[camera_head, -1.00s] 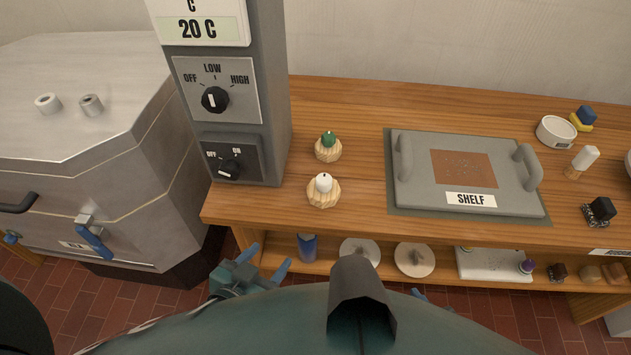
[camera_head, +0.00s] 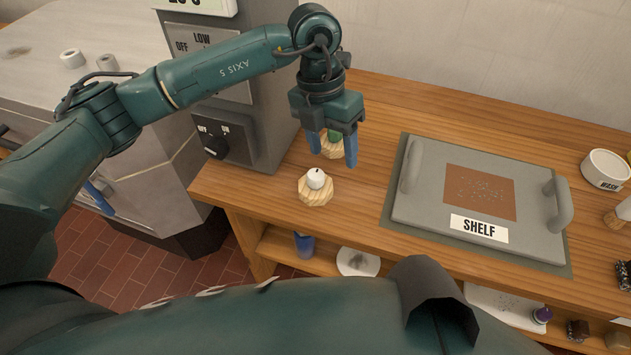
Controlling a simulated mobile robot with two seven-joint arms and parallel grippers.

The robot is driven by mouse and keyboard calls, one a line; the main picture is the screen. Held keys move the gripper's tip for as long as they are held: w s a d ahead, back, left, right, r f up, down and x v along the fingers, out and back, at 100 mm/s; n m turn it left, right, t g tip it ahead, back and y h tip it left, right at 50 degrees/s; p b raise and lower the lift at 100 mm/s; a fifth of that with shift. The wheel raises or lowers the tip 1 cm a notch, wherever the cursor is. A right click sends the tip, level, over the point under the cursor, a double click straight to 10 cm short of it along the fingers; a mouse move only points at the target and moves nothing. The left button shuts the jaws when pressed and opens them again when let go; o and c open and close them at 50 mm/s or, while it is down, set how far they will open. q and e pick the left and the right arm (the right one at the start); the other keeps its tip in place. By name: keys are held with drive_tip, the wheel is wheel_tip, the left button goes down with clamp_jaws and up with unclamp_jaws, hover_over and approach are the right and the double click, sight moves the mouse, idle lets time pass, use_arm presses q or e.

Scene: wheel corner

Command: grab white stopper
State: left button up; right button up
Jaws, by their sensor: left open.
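The white stopper (camera_head: 316,178) sits on a light wooden octagonal base (camera_head: 314,196) near the front edge of the wooden table, right of the grey control column. My left gripper (camera_head: 333,152) is open and points down, behind and slightly right of the white stopper, apart from it. Its blue fingers are over a green stopper (camera_head: 334,136) on another wooden base (camera_head: 331,151), which they partly hide. I cannot tell whether the fingers touch the green stopper. My right gripper is not in view.
A grey tray (camera_head: 437,205) labelled SHELF lies on the table (camera_head: 365,185) to the right. A white bowl (camera_head: 605,171) stands at the far right. The control column (camera_head: 262,125) stands close on the left. A lower shelf holds a white disc (camera_head: 358,262) and a blue item (camera_head: 304,246).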

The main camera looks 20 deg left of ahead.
use_arm(q)
drive_tip(key=w+a+r+t+y, duration=0.1)
drive_tip(key=w+a+y, duration=0.1)
drive_tip(key=a, duration=0.2)
hover_over(315, 174)
drive_tip(key=shift+n, duration=0.4)
drive_tip(key=f, duration=0.6)
drive_tip(key=shift+s+a+f+p, duration=0.1)
drive_tip(key=shift+s+a+p, duration=0.05)
drive_tip(key=shift+s+p, duration=0.15)
drive_tip(key=shift+w+d+f+p, duration=0.1)
drive_tip(key=shift+f+p, duration=0.1)
drive_tip(key=shift+f, duration=0.8)
drive_tip(key=shift+w+d+f+p, duration=0.1)
drive_tip(key=shift+w+f+p, duration=0.1)
drive_tip(key=shift+f, duration=0.85)
drive_tip(key=shift+w+f+p, duration=0.1)
drive_tip(key=shift+f+p, duration=0.1)
drive_tip(key=shift+f, duration=0.8)
drive_tip(key=shift+c, duration=0.2)
drive_tip(key=c, duration=1)
